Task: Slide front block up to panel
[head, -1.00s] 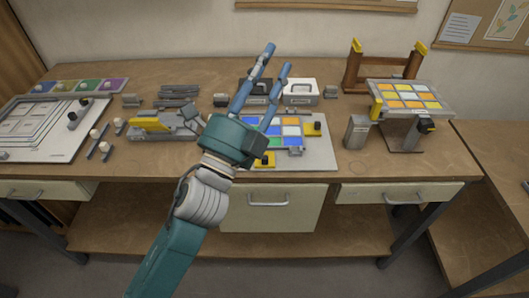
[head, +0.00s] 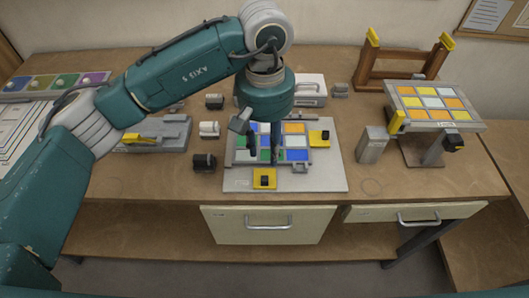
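The front block (head: 264,178), yellow with a black knob, lies on the light grey base board (head: 327,178), just in front of the panel. The panel (head: 295,141) is a grid of blue, white, orange and green panes on the same board. My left gripper (head: 264,155) points down over the panel's left and middle part, behind the front block and apart from it. Its two dark fingers look spread with nothing between them. The gripper and wrist hide part of the panel. My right gripper is not in view.
A second yellow block (head: 319,138) sits at the panel's right side. A grey metal box (head: 371,145) and a tilted stand with coloured panes (head: 432,101) are to the right. Dark and white cylinders, such as the black one (head: 204,163), stand left of the board.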

